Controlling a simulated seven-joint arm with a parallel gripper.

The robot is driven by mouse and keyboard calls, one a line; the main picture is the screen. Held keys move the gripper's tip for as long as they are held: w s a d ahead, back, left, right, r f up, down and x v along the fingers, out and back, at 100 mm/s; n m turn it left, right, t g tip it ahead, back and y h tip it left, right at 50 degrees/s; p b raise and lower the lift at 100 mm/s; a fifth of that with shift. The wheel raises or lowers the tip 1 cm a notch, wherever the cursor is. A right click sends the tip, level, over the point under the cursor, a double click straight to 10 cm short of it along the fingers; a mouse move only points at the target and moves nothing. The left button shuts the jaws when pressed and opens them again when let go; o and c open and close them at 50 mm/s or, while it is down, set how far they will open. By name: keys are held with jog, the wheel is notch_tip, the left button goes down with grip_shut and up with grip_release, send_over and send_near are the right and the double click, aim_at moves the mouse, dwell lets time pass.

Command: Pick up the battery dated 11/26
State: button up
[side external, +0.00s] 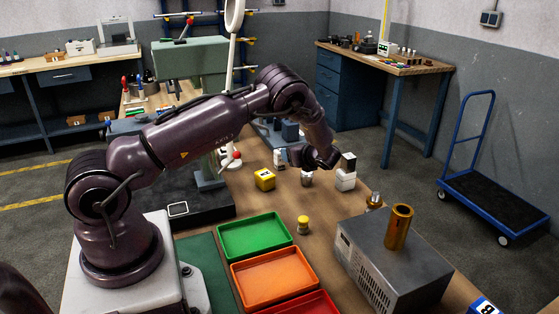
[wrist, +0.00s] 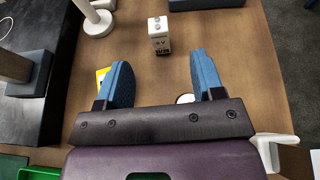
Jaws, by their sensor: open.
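A white block-shaped battery (wrist: 159,32) with two round studs on top and a dark printed label stands upright in the wrist view, beyond and between my fingertips. It also shows in the side view (side external: 279,158). Its date is too small to read. My gripper (wrist: 161,60) is open and empty, its two blue fingers spread wide above the table. In the side view my gripper (side external: 295,157) is low over the far part of the bench, close to the battery; I cannot tell if they touch.
A yellow block (side external: 265,180) stands near my gripper, partly hidden by a finger in the wrist view. A white stand base (wrist: 94,24) is beyond-left. Trays, including green (side external: 254,237), lie nearer.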

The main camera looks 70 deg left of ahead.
aim_at(279, 150)
jog(key=x, duration=1.3)
jog(key=shift+s+d+f, duration=0.1)
jog(key=shift+s+f, duration=0.05)
jog(key=shift+f, duration=0.1)
jog(key=c, duration=1)
jog(key=shift+c, duration=0.2)
jog(key=shift+r, duration=0.1)
